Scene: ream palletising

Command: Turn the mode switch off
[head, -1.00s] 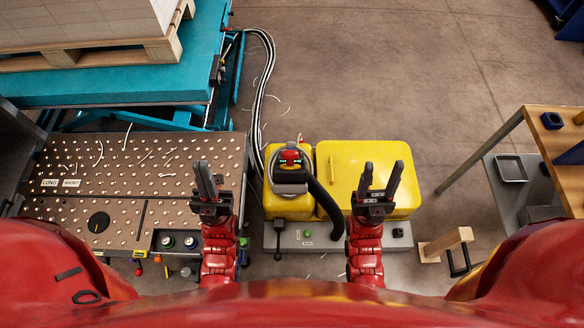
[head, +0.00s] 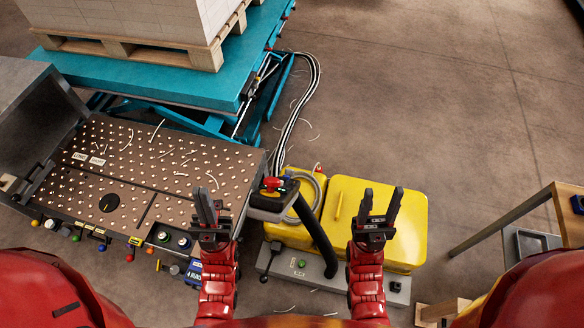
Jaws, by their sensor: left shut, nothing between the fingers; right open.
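No control in the head view is plainly readable as the mode switch. Candidates are the black-handled lever (head: 269,262) on the grey base of the yellow machine (head: 375,210), and the several coloured knobs along the ball table's front edge, such as a red one (head: 130,258). My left gripper (head: 207,204) is shut and empty, over the right part of the ball table (head: 180,150). My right gripper (head: 381,210) is open and empty, above the yellow machine. Neither visibly touches a control. My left gripper and arm hide part of the table's front right corner.
A loaded pallet (head: 130,48) stands on a teal lift table (head: 140,80) at the back left. Hoses (head: 300,110) run across the floor from it. A wooden bench (head: 572,215) is at the right. Floor at the upper right is clear.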

